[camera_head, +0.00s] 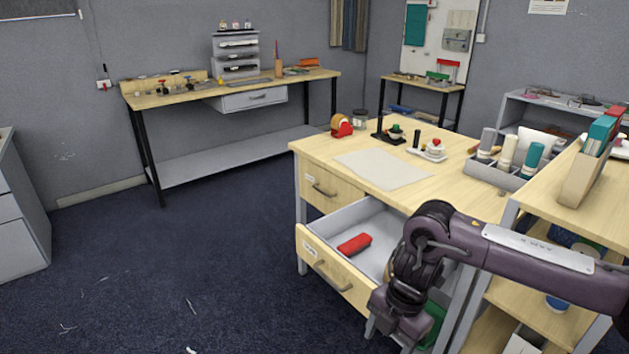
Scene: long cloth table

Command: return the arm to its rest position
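My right arm comes in from the right edge, and its dark purple links bend down in front of the wooden desk (388,200). Its gripper (398,335) points down at the bottom of the view, in front of the lower drawer's right side. The fingers are small and partly hidden, so I cannot tell whether they are open or shut. My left arm and gripper are not in view. The lower drawer (335,268) is pulled out, and a red object (354,244) lies in it, apart from the gripper.
A shelf unit (540,185) stands close beside my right arm. The desk top holds a tape dispenser (341,126), a flat sheet (383,168) and a grey bottle caddy (490,176). A workbench (230,88) stands along the back wall.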

